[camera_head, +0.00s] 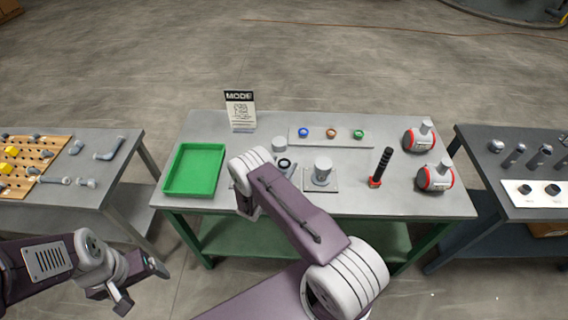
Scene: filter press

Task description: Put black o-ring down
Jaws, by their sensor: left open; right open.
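A small dark ring (284,163), which looks like the black o-ring, shows just right of my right wrist, over the middle of the grey table (395,203). I cannot tell whether it rests on a surface there. My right arm reaches over the table's front edge, and its forearm and wrist hide most of my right gripper and what lies below it. The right gripper is open. My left gripper (124,298) is open and empty at the lower left, away from the table.
A green tray (168,181) is left of my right wrist. A plate with blue, brown and green rings (331,133) lies behind. A grey cylinder (323,168), a black-handled tool (381,166) and two red-grey fittings (420,138) stand to the right. A MODE sign (240,110) stands at the back.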

